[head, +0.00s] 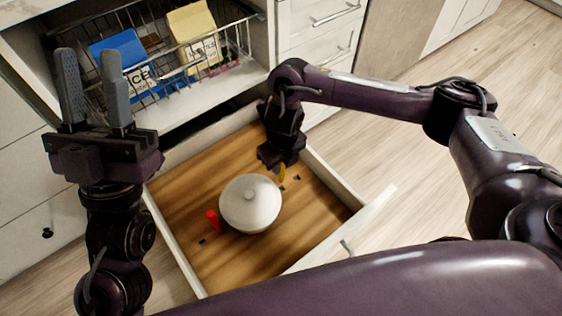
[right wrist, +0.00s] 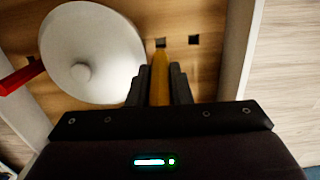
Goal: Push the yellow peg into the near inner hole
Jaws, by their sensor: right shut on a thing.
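The yellow peg (head: 282,174) is held by my right gripper (head: 277,163) over the wooden drawer floor. In the right wrist view the yellow peg (right wrist: 159,80) stands between the two dark fingers of the right gripper (right wrist: 164,84). Its far end appears close to a square hole (right wrist: 160,43); I cannot tell whether it has entered. A second square hole (right wrist: 194,39) lies empty to its right. In the head view, a dark hole (head: 297,177) shows right of the peg. My left gripper (head: 90,72) is open and empty, fingers pointing up.
A white lidded pot (head: 250,203) stands in the open drawer (head: 325,248), close left of the yellow peg. A wire basket (head: 165,85) with boxes sits on the shelf above.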

